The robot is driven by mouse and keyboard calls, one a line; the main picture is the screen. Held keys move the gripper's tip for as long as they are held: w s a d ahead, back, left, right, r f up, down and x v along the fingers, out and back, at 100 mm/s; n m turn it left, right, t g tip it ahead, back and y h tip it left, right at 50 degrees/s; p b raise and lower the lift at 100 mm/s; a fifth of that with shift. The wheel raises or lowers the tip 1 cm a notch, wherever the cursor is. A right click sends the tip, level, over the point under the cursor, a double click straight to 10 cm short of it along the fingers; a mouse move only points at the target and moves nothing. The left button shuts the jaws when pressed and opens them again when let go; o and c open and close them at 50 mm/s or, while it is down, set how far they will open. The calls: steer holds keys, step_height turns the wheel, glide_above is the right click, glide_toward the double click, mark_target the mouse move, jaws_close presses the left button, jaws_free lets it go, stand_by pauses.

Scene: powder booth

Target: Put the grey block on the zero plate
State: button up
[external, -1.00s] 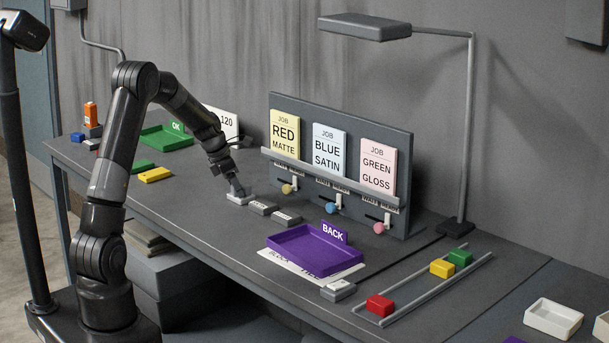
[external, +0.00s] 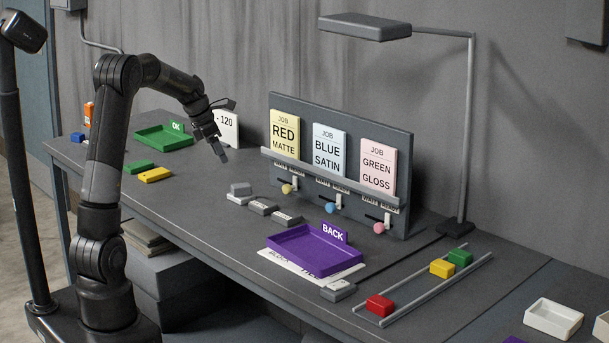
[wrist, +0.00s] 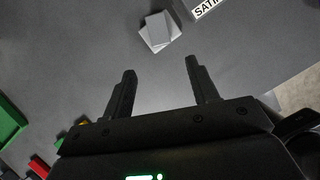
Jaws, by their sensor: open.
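The grey block (external: 241,188) sits on the light plate (external: 236,199), the leftmost of a short row on the bench. In the wrist view the block (wrist: 157,24) lies on the plate (wrist: 153,44), turned a little relative to it, with a plate edge and corner showing. I cannot read a marking on this plate, so I cannot confirm that it is the zero plate. My gripper (external: 220,150) is open and empty, raised above and behind the block and apart from it. Its two fingers (wrist: 160,70) show spread in the wrist view.
The job board (external: 340,120) stands behind. A green OK tray (external: 150,145) and yellow block (external: 155,175) are at left.

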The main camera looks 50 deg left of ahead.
steer(key=s+d+r+m, duration=0.4)
steer(key=s+d+m, duration=0.3)
steer(key=m, duration=0.1)
steer(key=s+d+r+m, duration=0.4)
steer(key=s+d+m, duration=0.3)
steer(key=s+d+f+m+y, duration=0.1)
steer(key=s+d+m, duration=0.2)
steer(key=s+m, duration=0.5)
steer(key=s+d+f+m+t, duration=0.1)
steer(key=s+d+m, duration=0.3)
steer(key=s+m, duration=0.3)
steer(key=shift+s+d+f+m+t+y, duration=0.2)
steer(key=shift+s+f+m+t+y, duration=0.15)
steer(key=shift+m, duration=0.35)
